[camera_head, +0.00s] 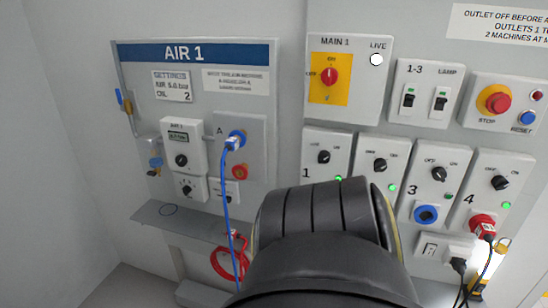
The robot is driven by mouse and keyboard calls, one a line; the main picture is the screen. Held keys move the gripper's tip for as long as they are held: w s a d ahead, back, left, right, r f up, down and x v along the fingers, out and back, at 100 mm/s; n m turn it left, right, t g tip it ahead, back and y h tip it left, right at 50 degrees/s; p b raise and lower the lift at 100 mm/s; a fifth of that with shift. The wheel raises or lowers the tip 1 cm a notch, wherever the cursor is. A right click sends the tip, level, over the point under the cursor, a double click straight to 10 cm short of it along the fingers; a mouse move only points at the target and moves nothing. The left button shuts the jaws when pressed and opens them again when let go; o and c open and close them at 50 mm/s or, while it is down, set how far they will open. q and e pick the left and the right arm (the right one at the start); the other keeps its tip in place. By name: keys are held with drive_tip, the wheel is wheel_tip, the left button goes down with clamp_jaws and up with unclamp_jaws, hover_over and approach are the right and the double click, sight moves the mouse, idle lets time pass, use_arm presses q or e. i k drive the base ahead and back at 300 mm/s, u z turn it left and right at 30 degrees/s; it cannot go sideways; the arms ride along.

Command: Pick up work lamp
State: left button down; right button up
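A brightly glowing object with a yellow upper part (502,243) is at the lower right, beside black cables. It may be the work lamp, but glare and the cables hide its shape. Neither of my grippers shows in the head view. A large black ribbed part, likely one of my arm links, fills the lower middle and hides what is behind it.
The AIR 1 panel (206,110) is on the left, with a blue hose (226,210) plugged in and a coiled red hose (222,262) below. A grey shelf (165,216) juts out there. The MAIN 1 panel (345,45), outlet boxes and STOP button (494,100) fill the right wall.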

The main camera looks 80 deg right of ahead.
sight(500, 250)
drive_tip(key=z, duration=4.3)
